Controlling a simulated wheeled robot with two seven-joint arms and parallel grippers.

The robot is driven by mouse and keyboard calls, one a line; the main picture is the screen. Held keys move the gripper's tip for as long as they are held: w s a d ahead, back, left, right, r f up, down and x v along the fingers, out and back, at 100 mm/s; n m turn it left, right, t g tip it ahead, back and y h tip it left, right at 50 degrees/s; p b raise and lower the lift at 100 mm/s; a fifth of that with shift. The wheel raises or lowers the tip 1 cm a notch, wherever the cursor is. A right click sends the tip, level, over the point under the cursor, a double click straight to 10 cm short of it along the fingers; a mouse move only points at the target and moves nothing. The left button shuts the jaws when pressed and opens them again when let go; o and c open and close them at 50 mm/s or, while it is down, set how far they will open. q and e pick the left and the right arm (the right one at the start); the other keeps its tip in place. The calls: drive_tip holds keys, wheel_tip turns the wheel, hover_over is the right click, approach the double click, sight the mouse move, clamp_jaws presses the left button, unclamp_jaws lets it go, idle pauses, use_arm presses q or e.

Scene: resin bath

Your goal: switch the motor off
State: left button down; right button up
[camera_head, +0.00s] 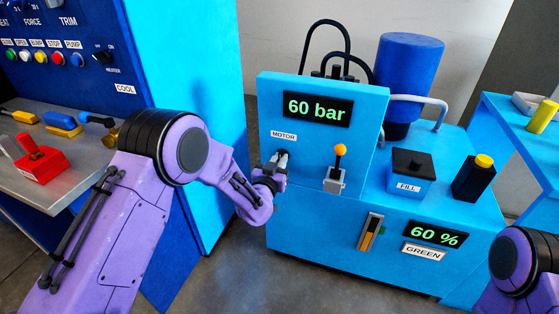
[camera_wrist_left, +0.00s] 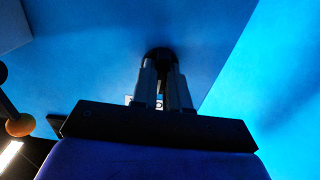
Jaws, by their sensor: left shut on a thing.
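The MOTOR label (camera_head: 284,136) is on the front of the blue hydraulic unit (camera_head: 370,200), under a display that reads 60 bar (camera_head: 318,107). My left gripper (camera_head: 280,160) is at the panel just below this label. It is shut on the motor switch, a dark knob (camera_wrist_left: 160,53) that shows between the fingers (camera_wrist_left: 162,85) in the left wrist view. The fingers hide most of the knob, so I cannot tell which way it points. My right gripper is out of view; only part of my right arm shows at the lower right.
A lever with an orange ball (camera_head: 340,150) stands right of the switch; the ball also shows in the left wrist view (camera_wrist_left: 20,126). A FILL box (camera_head: 409,170) and a yellow-topped black block (camera_head: 473,178) are farther right. A blue control cabinet (camera_head: 185,60) stands at left.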

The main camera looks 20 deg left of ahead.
use_arm(q)
drive_tip(key=c, duration=1.1)
unclamp_jaws()
drive_tip(key=shift+s, duration=0.15)
drive_tip(key=s, duration=1)
drive_tip(key=shift+s+a, duration=0.15)
drive_tip(key=shift+a, duration=0.05)
